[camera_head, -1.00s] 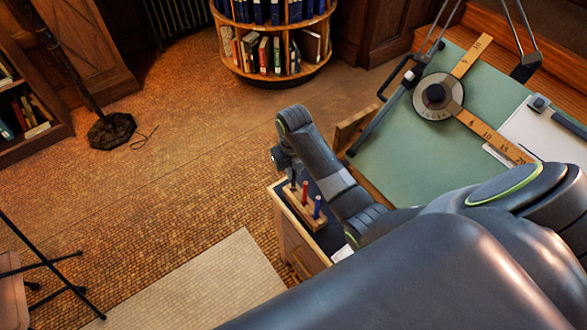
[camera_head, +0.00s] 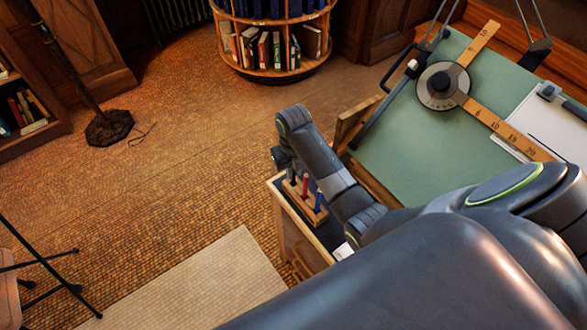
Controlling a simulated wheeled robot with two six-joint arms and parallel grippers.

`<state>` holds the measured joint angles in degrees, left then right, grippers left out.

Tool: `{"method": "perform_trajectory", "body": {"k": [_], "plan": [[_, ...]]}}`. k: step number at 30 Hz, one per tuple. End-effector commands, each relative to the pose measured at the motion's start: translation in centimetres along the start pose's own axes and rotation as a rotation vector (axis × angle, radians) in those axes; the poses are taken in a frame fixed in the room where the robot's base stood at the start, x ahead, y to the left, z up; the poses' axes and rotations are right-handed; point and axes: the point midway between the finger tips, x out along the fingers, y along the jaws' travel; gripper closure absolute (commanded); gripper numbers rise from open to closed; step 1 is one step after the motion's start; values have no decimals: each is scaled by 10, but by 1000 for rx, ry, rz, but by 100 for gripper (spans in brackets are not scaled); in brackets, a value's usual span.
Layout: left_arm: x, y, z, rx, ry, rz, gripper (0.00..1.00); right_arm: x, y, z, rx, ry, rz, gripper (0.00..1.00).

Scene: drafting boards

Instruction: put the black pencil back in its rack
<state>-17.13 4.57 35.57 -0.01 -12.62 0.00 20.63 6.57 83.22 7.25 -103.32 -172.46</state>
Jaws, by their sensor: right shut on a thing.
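The small wooden rack (camera_head: 312,214) stands on the dark top of a wooden cabinet, below the middle of the view. A red pencil (camera_head: 305,186) and a blue pencil (camera_head: 318,201) stand upright in it. The black pencil (camera_head: 292,178) is upright at the rack's far left end, mostly hidden by my gripper. My right gripper (camera_head: 289,168) points down there, shut on the black pencil. I cannot tell whether the pencil's lower end is inside the rack's hole. My left gripper is not in view.
A green drafting board (camera_head: 402,150) with a wooden ruler arm (camera_head: 500,128) lies right of my forearm. A round bookcase (camera_head: 270,62) stands at the back. The floor (camera_head: 170,190) left of the cabinet is open. A chair (camera_head: 45,265) is at far left.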

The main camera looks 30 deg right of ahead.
Motion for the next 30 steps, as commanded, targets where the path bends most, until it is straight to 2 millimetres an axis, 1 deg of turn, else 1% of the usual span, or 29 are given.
{"method": "perform_trajectory", "body": {"k": [22, 23, 24, 28, 30], "plan": [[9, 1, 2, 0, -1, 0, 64, 9, 0, 0, 0, 0, 0, 100], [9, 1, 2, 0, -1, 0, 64, 9, 0, 0, 0, 0, 0, 86], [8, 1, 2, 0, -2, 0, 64, 8, 0, 0, 0, 0, 0, 81], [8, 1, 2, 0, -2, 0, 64, 8, 0, 0, 0, 0, 0, 64], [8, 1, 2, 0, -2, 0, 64, 8, 0, 0, 0, 0, 0, 62]]}}
